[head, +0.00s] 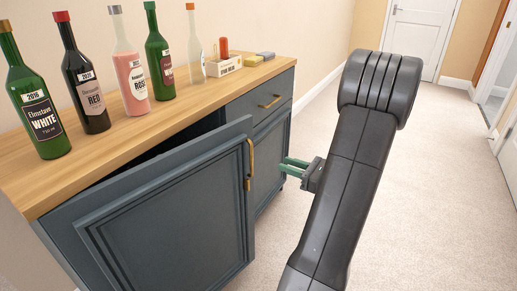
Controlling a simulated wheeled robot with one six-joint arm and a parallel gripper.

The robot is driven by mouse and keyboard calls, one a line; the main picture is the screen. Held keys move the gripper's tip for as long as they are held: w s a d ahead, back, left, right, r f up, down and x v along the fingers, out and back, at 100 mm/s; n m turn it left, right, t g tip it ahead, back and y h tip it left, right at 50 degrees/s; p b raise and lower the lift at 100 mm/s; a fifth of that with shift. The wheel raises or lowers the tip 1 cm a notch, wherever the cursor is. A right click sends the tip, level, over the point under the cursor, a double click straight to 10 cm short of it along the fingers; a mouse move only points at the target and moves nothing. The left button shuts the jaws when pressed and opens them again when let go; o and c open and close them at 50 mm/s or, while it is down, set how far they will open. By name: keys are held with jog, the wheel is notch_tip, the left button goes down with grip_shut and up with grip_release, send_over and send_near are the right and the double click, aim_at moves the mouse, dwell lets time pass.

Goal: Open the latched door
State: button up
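The dark blue cabinet door (165,225) stands ajar, with a dark gap between its top edge and the cabinet. A brass handle (251,160) sits upright near its right edge, with a small brass piece at its lower end that may be a latch. My gripper (284,166) is to the right of the handle, in front of the cabinet's right-hand panel. Its two green fingers point left and are apart, with nothing seen between them. It appears clear of the handle; its exact depth is hard to tell.
Several wine bottles (136,75) stand on the wooden cabinet top (190,109), with a small crate (224,66) farther back. A drawer with a brass pull (270,101) is above the right-hand panel (268,160). Carpet (420,180) at right is clear. A white door (420,35) is at the back.

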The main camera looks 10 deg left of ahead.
aim_at(251, 152)
jog(key=b+x, duration=0.2)
jog(key=x, duration=1.1)
jog(key=shift+w+a, duration=0.15)
jog(key=shift+a, duration=0.25)
grip_shut()
